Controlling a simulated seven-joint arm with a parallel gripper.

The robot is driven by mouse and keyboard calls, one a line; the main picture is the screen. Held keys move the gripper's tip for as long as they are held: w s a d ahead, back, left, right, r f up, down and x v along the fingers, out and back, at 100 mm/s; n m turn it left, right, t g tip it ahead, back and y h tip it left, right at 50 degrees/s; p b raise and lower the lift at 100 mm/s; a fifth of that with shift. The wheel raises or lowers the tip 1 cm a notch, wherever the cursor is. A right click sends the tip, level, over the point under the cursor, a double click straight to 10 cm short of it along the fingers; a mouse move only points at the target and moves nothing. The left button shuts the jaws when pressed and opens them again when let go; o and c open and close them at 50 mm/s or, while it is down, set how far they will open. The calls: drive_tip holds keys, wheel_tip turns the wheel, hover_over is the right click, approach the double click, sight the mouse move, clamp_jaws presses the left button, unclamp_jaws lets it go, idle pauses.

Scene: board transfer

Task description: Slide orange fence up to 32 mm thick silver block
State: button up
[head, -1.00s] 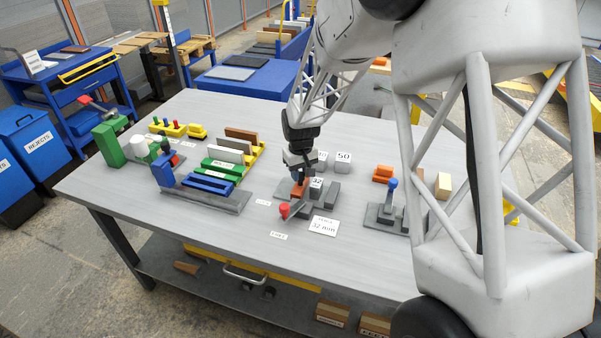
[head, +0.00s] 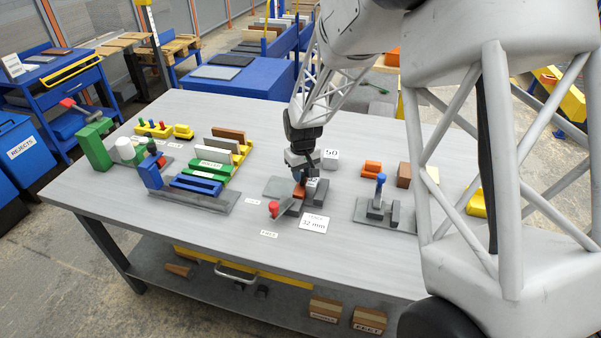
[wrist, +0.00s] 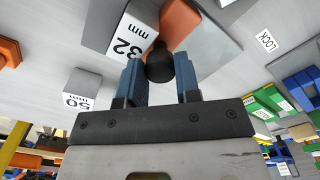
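The orange fence (head: 299,192) stands on a grey base plate, partly hidden under my gripper (head: 300,176). In the wrist view the orange fence (wrist: 181,22) has a black knob (wrist: 160,64), and my gripper (wrist: 161,76) has its blue fingers against both sides of it. The silver block with the "32 mm" label (wrist: 131,36) is directly beside the fence; I cannot tell whether they touch. In the head view the 32 mm block (head: 313,184) is partly hidden behind the gripper.
A red-knobbed lever (head: 274,208) is at the plate's front left. A "50" block (head: 330,155) stands behind. A blue-knobbed fixture (head: 380,188) is to the right, and a blue-and-grey fixture (head: 190,190) to the left. The front table strip is clear.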

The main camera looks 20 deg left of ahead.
sight(303, 175)
drive_tip(key=o, duration=0.5)
drive_tip(key=shift+c, duration=0.2)
drive_tip(key=shift+r, duration=0.15)
drive_tip(key=shift+r, duration=3.75)
drive_tip(key=shift+d, duration=0.1)
